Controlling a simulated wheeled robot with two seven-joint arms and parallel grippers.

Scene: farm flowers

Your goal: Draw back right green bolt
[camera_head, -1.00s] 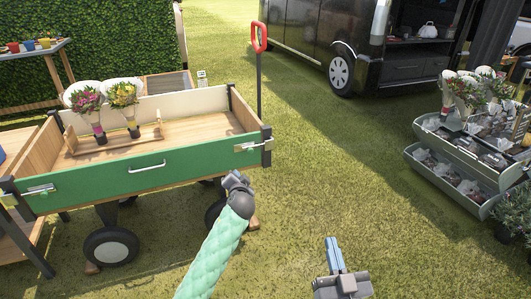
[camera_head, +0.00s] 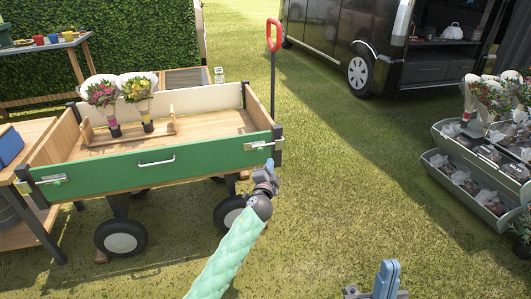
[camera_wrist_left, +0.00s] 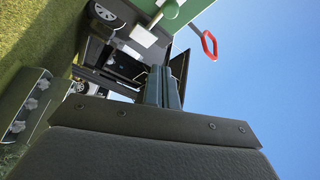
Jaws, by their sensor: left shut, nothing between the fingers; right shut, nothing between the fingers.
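The right green bolt (camera_head: 262,145) is a metal bolt at the right end of the cart's green front panel (camera_head: 160,160), by the dark corner post. My right gripper (camera_head: 387,273) is shut and empty, low at the bottom edge, far from the cart.
The cart holds wrapped bouquets (camera_head: 135,90) in a wooden holder. Another bolt (camera_head: 45,181) is at the panel's left end, and a handle (camera_head: 157,162) in the middle. A red cart handle (camera_head: 274,35) stands behind the right corner. Open grass (camera_head: 350,170) lies to the right.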

